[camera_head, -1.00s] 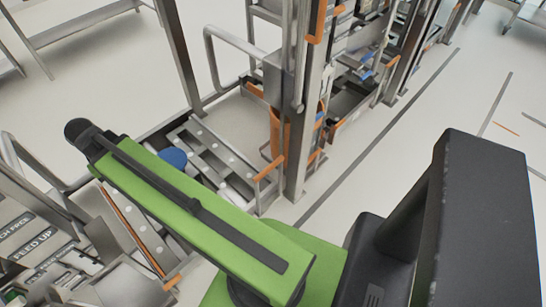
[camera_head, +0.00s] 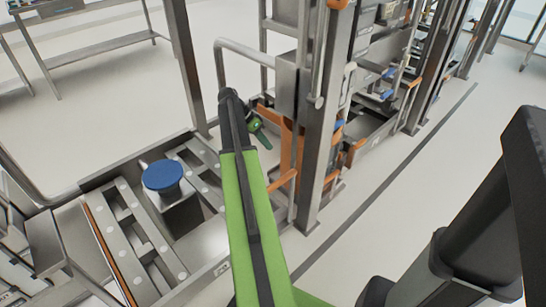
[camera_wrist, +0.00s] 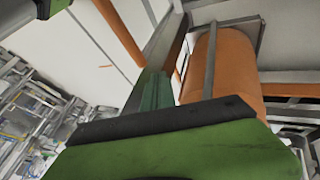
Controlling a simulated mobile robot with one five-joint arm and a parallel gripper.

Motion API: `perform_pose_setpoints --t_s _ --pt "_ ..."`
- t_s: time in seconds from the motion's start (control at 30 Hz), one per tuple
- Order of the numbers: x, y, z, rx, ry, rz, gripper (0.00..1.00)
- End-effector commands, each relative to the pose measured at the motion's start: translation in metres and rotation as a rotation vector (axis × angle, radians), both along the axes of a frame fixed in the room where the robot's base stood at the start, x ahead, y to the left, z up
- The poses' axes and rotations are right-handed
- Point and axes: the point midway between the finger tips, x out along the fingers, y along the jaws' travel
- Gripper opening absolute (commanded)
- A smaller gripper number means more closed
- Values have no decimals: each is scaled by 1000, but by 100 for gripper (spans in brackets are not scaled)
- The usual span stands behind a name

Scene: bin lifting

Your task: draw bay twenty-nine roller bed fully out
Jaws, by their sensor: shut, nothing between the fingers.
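I cannot read a bay number, so I cannot tell which part is bay twenty-nine. In the head view, a low metal bed (camera_head: 128,222) with cross slats and pale round discs lies at lower left. A blue round-topped post (camera_head: 163,176) stands in it. My green arm crosses the middle, and its end (camera_head: 258,128) is beside an orange part at the steel column; the fingertips are unclear there. In the wrist view my gripper (camera_wrist: 155,92) is shut and empty. A large orange cylinder (camera_wrist: 226,68) in a metal frame is just right of it; contact is unclear.
A steel column (camera_head: 322,120) stands right of my arm, with a bent tube rail (camera_head: 258,52) behind it. More racks with orange and blue parts (camera_head: 385,95) continue at upper right. Open pale floor with a dark line (camera_head: 400,165) lies to the right.

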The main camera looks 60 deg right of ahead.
Motion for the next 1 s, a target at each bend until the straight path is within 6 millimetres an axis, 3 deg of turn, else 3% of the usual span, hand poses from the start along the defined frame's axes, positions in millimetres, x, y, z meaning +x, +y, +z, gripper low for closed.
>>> perform_pose_setpoints --t_s 0.03,0.37,0.6,1.0 --pt "-6 -1 -19 0 0 0 0" --pt "-43 -15 -79 1 -1 1 0" --pt "-74 -3 -77 1 -1 3 0" --pt "-78 -2 -77 1 -1 4 0"
